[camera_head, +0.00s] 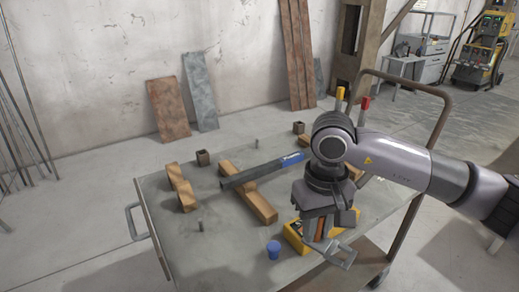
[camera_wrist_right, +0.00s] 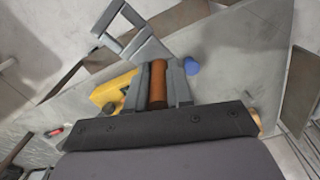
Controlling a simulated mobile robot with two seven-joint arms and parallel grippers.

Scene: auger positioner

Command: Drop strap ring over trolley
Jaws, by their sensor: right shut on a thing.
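My right gripper (camera_head: 318,236) reaches down over the front right part of the grey trolley top (camera_head: 215,265). Its fingers, which also show in the wrist view (camera_wrist_right: 160,82), are shut on an orange-brown rounded piece (camera_wrist_right: 158,84). This piece shows in the head view (camera_head: 320,228) as a strip between the fingers. No ring opening shows in it, so I cannot tell if it is the strap ring. It appears held above the trolley top; the exact gap is unclear. My left gripper is not in view.
A yellow box (camera_head: 295,238) and a blue cup (camera_head: 273,250) are close by the right gripper. A dark bar (camera_head: 250,174) lies across a wooden block (camera_head: 257,203). The front left top is mostly clear.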

